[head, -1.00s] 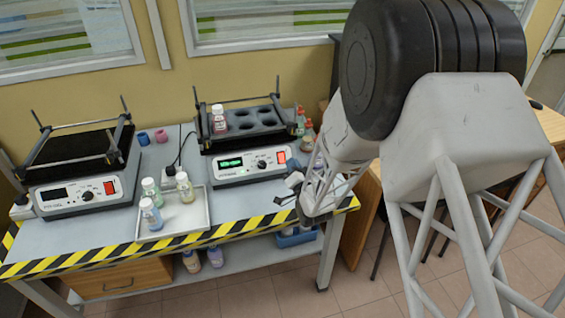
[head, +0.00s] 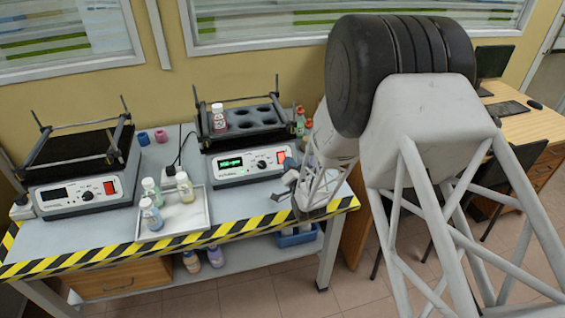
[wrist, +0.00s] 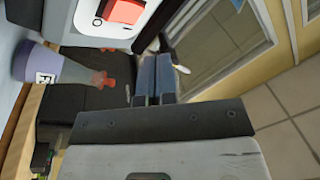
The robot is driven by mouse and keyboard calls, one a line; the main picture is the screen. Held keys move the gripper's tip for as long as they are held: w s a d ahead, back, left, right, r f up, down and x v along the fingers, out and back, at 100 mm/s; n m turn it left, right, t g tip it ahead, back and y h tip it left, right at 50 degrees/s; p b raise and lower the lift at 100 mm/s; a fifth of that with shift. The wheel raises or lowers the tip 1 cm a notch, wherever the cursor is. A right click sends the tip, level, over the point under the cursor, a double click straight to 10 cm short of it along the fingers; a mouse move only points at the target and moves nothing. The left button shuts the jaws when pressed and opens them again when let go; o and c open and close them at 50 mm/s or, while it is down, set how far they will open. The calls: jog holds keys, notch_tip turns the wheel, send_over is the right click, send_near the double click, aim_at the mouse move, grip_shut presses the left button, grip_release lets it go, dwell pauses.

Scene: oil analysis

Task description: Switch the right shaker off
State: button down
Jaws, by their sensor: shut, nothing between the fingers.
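The right shaker (head: 215,170) stands on the bench with its green display (head: 230,162) lit. Its red power switch (head: 281,157) is at the right end of the white front panel. In the wrist view, the red switch (wrist: 125,10) shows at the top, cut by the frame edge, with "O" marked beside it. My gripper (wrist: 154,62) is shut and empty, its two blue-grey fingers side by side. It is close to the panel, apart from the switch in the wrist view. In the head view, my gripper (head: 287,182) is in front of the panel's right end.
The left shaker (head: 75,197) has a dark display. A tray (head: 190,222) with several bottles lies between the shakers. A bottle with a red tip (wrist: 55,66) is near my gripper. A bottle (head: 219,118) stands in the right shaker's rack.

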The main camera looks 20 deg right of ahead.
aim_at(282, 153)
jog(key=shift+w+f, duration=0.55)
jog(key=shift+w, duration=0.2)
jog(key=shift+w+f, duration=0.55)
jog(key=shift+w, duration=0.15)
jog(key=shift+w+f, duration=0.35)
jog(key=shift+w, duration=0.25)
dwell(2.1)
jog(key=shift+s+r, duration=0.1)
jog(key=shift+s, duration=0.05)
jog(key=shift+s+r, duration=0.25)
jog(key=shift+s, duration=0.15)
jog(key=shift+s+r, duration=0.1)
dwell(0.5)
jog(key=shift+s+r, duration=0.7)
jog(key=shift+s, duration=0.3)
jog(key=shift+s+r, duration=0.7)
jog(key=shift+s, duration=0.3)
